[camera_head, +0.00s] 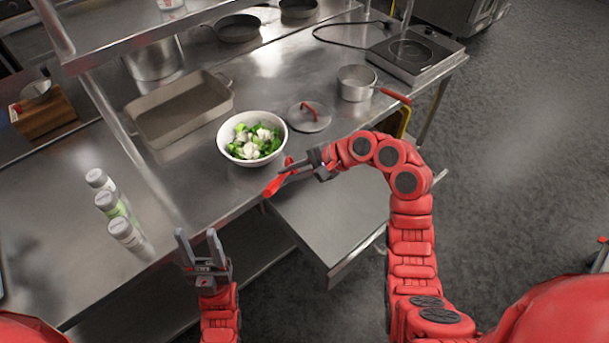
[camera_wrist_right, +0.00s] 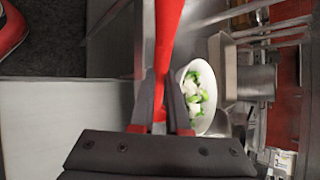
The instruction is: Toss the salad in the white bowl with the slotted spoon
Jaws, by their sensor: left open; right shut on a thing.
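The white bowl (camera_head: 224,149) stands upright on the steel counter. It holds a salad (camera_head: 254,141) of green leaves and white pieces. The bowl (camera_wrist_right: 206,125) and salad also show in the right wrist view. My right gripper (camera_head: 291,174) is just right of and in front of the bowl, shut on a red utensil, which I take for the slotted spoon (camera_head: 275,187). Its red length (camera_wrist_right: 168,35) runs between the fingers in the right wrist view; I cannot make out a slotted head. My left gripper (camera_head: 203,242) is open and empty in front of the counter's edge.
Right of the bowl lie a lid (camera_head: 318,122) and a saucepan (camera_head: 350,88) with a red handle, near a hot plate (camera_head: 415,54). A roasting pan (camera_head: 190,133) is behind left. Several bottles (camera_head: 122,231) stand left. An open drawer or lower surface (camera_head: 325,215) juts out in front.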

